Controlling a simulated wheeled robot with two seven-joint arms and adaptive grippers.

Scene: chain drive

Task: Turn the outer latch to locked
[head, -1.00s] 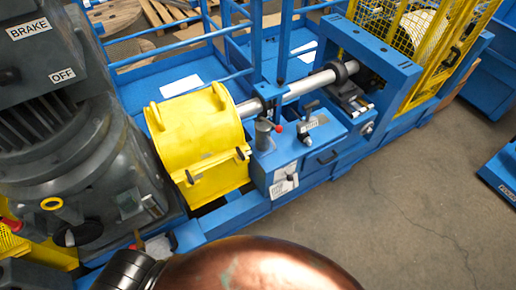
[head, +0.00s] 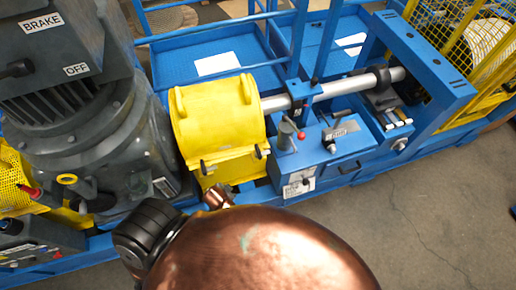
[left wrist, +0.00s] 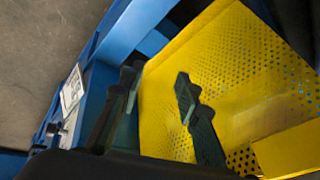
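The yellow guard (head: 217,120) sits over the shaft beside the grey motor. Two small dark latches show on its front lower edge, one at the left (head: 207,168) and one at the right (head: 261,152). I cannot tell which is the outer one or whether either is locked. In the left wrist view, my left gripper (left wrist: 157,76) has its two dark fingers spread apart with nothing between them, in front of a yellow perforated panel (left wrist: 225,70). No latch is clear there. My right gripper is not in view.
The grey motor (head: 85,130) with BRAKE and OFF labels stands left of the guard. A blue block with small levers (head: 322,143) stands right of it, under the steel shaft (head: 345,87). Blue rails stand behind. Bare floor (head: 430,210) lies at the front right.

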